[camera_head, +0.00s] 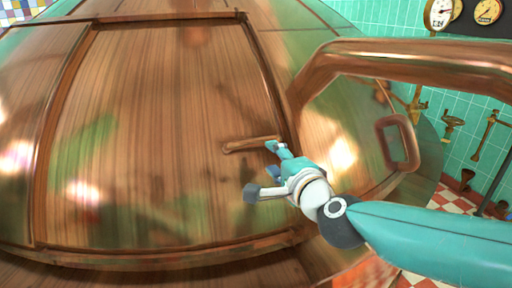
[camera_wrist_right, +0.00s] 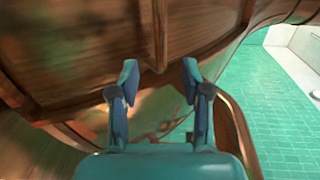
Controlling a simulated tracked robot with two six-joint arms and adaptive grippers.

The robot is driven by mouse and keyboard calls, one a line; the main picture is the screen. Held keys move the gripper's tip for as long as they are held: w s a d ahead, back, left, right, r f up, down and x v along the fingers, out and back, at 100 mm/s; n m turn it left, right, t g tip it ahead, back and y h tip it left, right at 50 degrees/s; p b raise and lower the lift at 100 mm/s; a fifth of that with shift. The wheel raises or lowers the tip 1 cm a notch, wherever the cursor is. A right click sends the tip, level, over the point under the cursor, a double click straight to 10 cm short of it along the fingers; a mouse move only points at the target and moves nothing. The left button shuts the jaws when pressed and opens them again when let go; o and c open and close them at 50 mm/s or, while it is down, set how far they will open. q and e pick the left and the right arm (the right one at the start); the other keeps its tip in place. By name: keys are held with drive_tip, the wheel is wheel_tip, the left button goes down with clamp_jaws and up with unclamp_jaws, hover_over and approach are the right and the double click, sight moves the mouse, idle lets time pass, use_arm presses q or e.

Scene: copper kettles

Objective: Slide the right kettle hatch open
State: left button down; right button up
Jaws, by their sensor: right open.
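The kettle hatch (camera_head: 150,130) is a large curved copper panel with raised edge strips, filling most of the left and middle of the head view. Its short bar handle (camera_head: 250,145) lies near the hatch's right edge. My right gripper (camera_head: 262,168) is open and empty at the handle's right end, just below it. In the wrist view, the two fingertips (camera_wrist_right: 160,76) stand apart, and a bar that looks like the handle (camera_wrist_right: 160,35) comes down between them from the top. Contact cannot be told. My left gripper is not in view.
A thick copper pipe (camera_head: 400,55) arches over the right side, close above my right arm. A small copper frame (camera_head: 398,143) stands on the kettle's right side. Gauges (camera_head: 440,14) and brass taps (camera_head: 452,122) are on the green tiled wall, with checkered floor (camera_head: 452,200) below.

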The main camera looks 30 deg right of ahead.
sight(257, 144)
drive_tip(key=x, duration=1.1)
drive_tip(key=shift+w+d+f+b, duration=0.15)
drive_tip(key=shift+w+d+b, duration=0.05)
drive_tip(key=shift+w+b, duration=0.2)
drive_tip(key=shift+s, duration=0.1)
clamp_jaws()
